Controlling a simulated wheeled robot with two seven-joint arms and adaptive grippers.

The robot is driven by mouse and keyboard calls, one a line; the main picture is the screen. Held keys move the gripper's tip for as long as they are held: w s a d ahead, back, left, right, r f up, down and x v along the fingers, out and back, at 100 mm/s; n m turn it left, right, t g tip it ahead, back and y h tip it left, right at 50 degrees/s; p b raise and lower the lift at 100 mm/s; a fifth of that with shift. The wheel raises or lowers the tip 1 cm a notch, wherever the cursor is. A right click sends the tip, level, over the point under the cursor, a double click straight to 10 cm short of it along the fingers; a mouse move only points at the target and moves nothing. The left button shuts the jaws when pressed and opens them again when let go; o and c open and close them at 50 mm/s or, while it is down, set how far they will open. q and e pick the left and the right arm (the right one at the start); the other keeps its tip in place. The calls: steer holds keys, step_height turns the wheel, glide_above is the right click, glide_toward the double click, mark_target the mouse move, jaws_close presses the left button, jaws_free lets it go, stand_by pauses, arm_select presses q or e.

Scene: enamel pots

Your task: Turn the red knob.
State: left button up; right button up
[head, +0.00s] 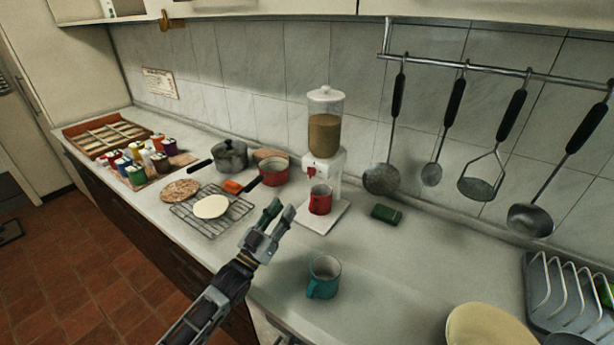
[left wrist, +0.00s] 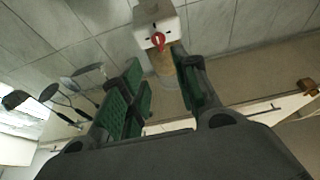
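The red knob (head: 312,171) is on the front of a white dispenser (head: 338,172) with a clear hopper (head: 325,125) of brown grain. In the left wrist view the knob (left wrist: 158,40) shows ahead, near the top, between and beyond the fingers. My left gripper (head: 281,209) is open and empty, in front of the dispenser and to its lower left, apart from the knob. Its green-padded fingers stand apart in the left wrist view (left wrist: 160,70). A red mug (head: 320,203) stands on the dispenser's base under the outlet. My right gripper is not in view.
A teal mug (head: 323,278) stands on the counter at the front. A green sponge (head: 386,213) lies right of the dispenser. A red pan (head: 273,171), a grey pot (head: 231,156) and a wire rack (head: 232,219) are to the left. Utensils (head: 381,178) hang behind.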

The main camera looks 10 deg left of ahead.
arm_select(q)
glide_toward(308, 174)
steer(key=shift+w+r, duration=0.55)
steer(key=shift+w, duration=0.25)
steer(key=x, duration=0.1)
steer(key=p+x, duration=0.1)
steer(key=shift+w+d, duration=0.1)
steer(key=shift+d, duration=0.25)
steer(key=shift+x, duration=1.1)
steer(key=shift+p+x, duration=0.35)
steer(key=shift+x, duration=0.6)
steer(key=shift+w+d+r, duration=0.15)
steer(key=shift+w, duration=0.3)
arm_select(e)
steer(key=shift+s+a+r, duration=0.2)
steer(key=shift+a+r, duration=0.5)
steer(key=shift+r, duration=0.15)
arm_select(q)
steer(key=shift+c, duration=0.3)
